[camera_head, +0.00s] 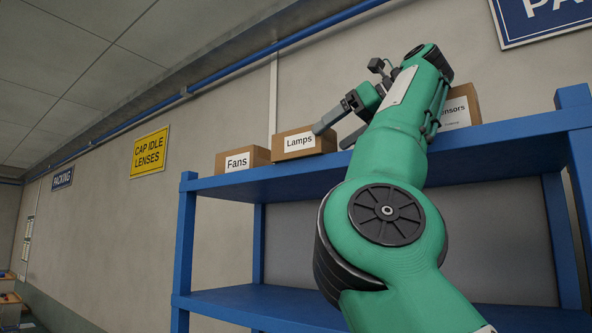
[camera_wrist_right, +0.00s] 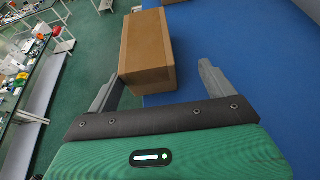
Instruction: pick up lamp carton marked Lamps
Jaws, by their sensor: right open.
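The lamp carton marked Lamps (camera_head: 296,151) is a brown box with a white label, standing on the top board of the blue shelf (camera_head: 232,182). My right gripper (camera_head: 330,138) is at the carton's right end in the head view, with its jaws open. In the right wrist view, the brown carton (camera_wrist_right: 147,48) lies ahead with its near end between the open fingers (camera_wrist_right: 162,72). A gap shows at the right finger; whether the left finger touches is unclear. My left gripper is not in view.
A carton marked Fans (camera_head: 237,162) stands just left of the lamp carton. A carton partly marked "ensors" (camera_head: 458,112) stands to the right, partly hidden by my right arm. The wall is behind the shelf. The lower shelf board (camera_head: 255,303) looks empty where visible.

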